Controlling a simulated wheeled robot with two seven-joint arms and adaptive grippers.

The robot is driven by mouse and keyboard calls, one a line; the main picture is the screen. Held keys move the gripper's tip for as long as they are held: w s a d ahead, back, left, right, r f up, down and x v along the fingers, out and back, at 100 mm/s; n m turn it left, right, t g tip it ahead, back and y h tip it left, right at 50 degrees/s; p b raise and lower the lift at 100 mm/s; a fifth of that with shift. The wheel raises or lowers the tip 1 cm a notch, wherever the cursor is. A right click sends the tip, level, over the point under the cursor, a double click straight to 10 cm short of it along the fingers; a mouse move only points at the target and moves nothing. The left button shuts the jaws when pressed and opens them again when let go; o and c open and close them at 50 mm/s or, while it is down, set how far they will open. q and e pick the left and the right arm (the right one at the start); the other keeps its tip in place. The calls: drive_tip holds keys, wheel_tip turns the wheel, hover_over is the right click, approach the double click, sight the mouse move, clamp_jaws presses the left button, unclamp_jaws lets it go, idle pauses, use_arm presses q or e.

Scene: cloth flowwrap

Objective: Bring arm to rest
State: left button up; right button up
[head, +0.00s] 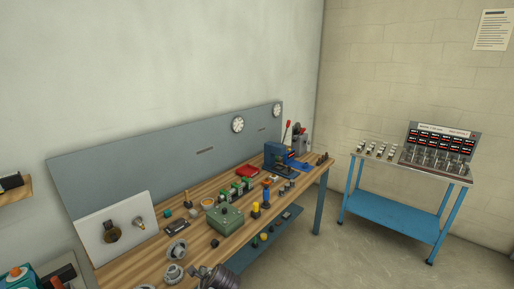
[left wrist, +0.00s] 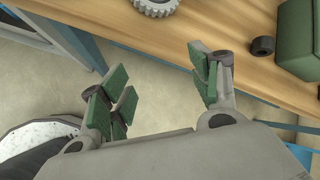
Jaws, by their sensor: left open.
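My left gripper (left wrist: 158,92) fills the middle of the left wrist view. Its two fingers with green pads stand wide apart, with nothing between them. Behind the fingers are pale floor and the front edge of the wooden workbench (left wrist: 175,40), so the gripper is out in front of the bench. The workbench also shows in the head view (head: 140,256). I cannot make out the left gripper in the head view. My right gripper is in neither view.
On the bench stand a green box (head: 225,220), a blue machine (head: 277,158), a white panel (head: 93,243) and several small parts. A toothed grey ring (left wrist: 155,6) and a dark roller (left wrist: 263,46) lie near its edge. A blue cart (head: 395,215) stands right; floor between is clear.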

use_arm(q)
drive_tip(key=s+a+r+n+g+h, duration=0.1)
drive_tip(key=s+r+n+h, duration=0.15)
drive_tip(key=s+n, duration=0.75)
drive_tip(key=s+a+r+n+g+h, duration=0.15)
drive_tip(key=s+n+h, duration=0.35)
drive_tip(key=s, duration=0.8)
drive_tip(key=s+f+n+y, duration=0.1)
drive_tip(key=s+f, duration=0.2)
drive_tip(key=f, duration=3.1)
drive_tip(key=s+a+f+g, duration=0.1)
drive_tip(key=s+a+f, duration=0.1)
drive_tip(key=s+f, duration=0.8)
drive_tip(key=s+a+f+g, duration=0.1)
drive_tip(key=s+a+f, duration=0.1)
drive_tip(key=s+f, duration=0.7)
drive_tip(key=shift+s+f, duration=0.4)
drive_tip(key=shift+s, duration=1.3)
drive_tip(key=shift+a+y, duration=0.1)
drive_tip(key=shift+y, duration=0.15)
